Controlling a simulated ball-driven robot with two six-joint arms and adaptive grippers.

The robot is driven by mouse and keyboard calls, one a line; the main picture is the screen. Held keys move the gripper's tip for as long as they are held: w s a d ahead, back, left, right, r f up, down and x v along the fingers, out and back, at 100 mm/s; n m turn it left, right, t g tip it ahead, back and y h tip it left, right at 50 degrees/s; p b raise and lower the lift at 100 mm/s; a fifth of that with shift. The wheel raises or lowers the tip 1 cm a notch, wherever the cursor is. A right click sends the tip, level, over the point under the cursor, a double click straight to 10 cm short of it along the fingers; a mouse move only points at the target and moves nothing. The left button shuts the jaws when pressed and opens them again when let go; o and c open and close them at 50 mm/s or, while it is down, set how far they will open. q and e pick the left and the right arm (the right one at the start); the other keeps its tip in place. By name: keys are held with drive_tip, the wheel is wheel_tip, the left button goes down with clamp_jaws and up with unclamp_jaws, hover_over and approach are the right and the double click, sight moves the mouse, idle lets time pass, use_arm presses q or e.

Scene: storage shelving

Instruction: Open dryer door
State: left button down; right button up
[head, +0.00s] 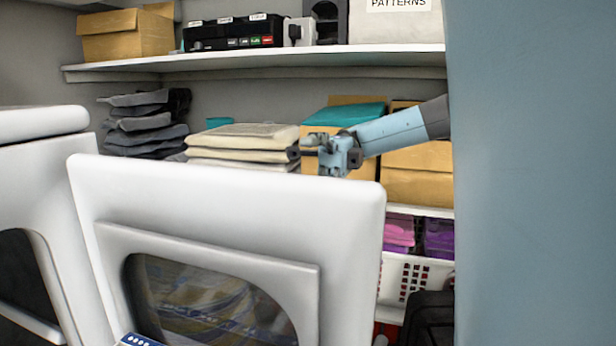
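A large white appliance panel (225,185) fills the lower left in the head view. It has a raised inner frame around a dark, rounded window (205,300); I cannot tell whether it is the dryer's front or its door swung out. Another white appliance (35,122) with a dark window stands at the left edge. My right gripper (318,150) is just above the panel's top right edge in the picture, its arm coming in from the right. It points left; contact with the panel and its finger opening are unclear. My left gripper is not in view.
A shelf (270,60) behind holds a cardboard box (125,34), a black device (232,32) and a white box (395,22). Folded grey cloths (145,122), a beige stack (243,138) and boxes (420,178) sit below. A white basket (405,270) is lower right.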

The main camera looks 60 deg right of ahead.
drive_tip(key=shift+w+d+f+b, duration=0.1)
drive_tip(key=shift+d+b, duration=0.3)
drive_tip(key=shift+d, duration=0.25)
drive_tip(key=shift+w+d+f+b, duration=0.1)
drive_tip(key=shift+d+b, duration=0.3)
drive_tip(key=shift+d, duration=0.25)
drive_tip(key=shift+c, duration=0.9)
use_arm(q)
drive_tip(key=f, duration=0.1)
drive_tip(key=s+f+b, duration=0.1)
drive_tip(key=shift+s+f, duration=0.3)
use_arm(e)
drive_tip(key=shift+s+d, duration=0.1)
drive_tip(key=shift+d, duration=0.7)
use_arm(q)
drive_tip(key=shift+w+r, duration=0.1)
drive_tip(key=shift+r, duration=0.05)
